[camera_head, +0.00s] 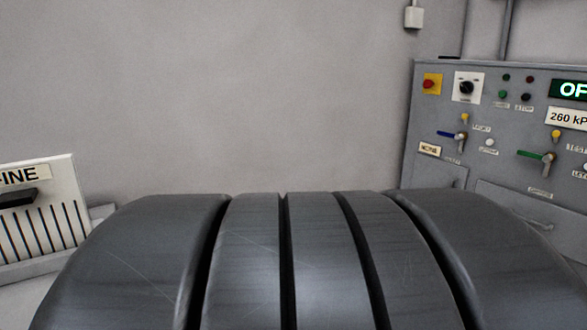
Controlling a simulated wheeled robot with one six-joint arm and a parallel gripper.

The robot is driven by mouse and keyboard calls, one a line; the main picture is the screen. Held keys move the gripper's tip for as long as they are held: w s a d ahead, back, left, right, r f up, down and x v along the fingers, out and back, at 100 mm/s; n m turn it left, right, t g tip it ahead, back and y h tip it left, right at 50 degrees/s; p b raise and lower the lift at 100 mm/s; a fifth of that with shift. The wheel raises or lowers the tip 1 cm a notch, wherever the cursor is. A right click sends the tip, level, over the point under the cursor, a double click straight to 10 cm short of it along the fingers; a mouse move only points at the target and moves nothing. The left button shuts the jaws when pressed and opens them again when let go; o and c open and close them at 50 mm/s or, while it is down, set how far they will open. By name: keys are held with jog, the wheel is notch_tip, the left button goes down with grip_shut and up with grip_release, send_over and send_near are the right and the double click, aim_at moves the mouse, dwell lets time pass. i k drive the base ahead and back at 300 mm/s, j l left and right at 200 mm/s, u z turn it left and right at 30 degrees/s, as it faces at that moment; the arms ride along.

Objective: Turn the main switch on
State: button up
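A grey control panel (435,110) stands at the right, cut off by the picture's right edge. Near its upper left is a black rotary knob (466,88) on a white plate, which looks like the main switch. Its exact pointer position is too small to tell.
A red button on a yellow plate (432,84) sits just left of the knob. Small lamps (503,93) are right of it. Blue (447,135) and green (530,155) handled valves sit below. A slotted pale unit (40,220) stands at left. The lower middle view is blocked.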

aim_at(466, 87)
jog(key=z, duration=1.1)
